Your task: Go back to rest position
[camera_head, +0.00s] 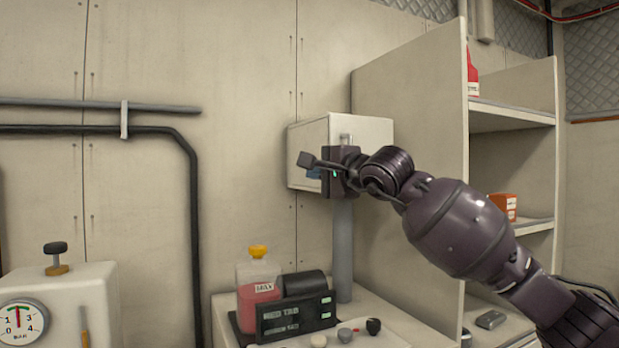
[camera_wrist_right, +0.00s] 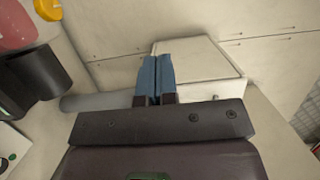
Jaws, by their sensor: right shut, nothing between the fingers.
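My right arm comes in from the lower right in the head view. Its gripper (camera_head: 314,173) is raised in front of a white wall box (camera_head: 360,130), above the counter. In the right wrist view the two blue fingers of my right gripper (camera_wrist_right: 155,80) are together with nothing between them. The white box also shows behind the fingertips in the right wrist view (camera_wrist_right: 200,70). I cannot tell whether the fingers touch the box. My left gripper is not in view.
A counter (camera_head: 385,325) holds a bottle of pink liquid (camera_head: 258,292) with a yellow cap and a black labelled device (camera_head: 295,318). A grey post (camera_head: 343,250) stands behind. An open shelf unit (camera_head: 410,190) is close to my right arm. A gauge unit (camera_head: 85,290) stands at left.

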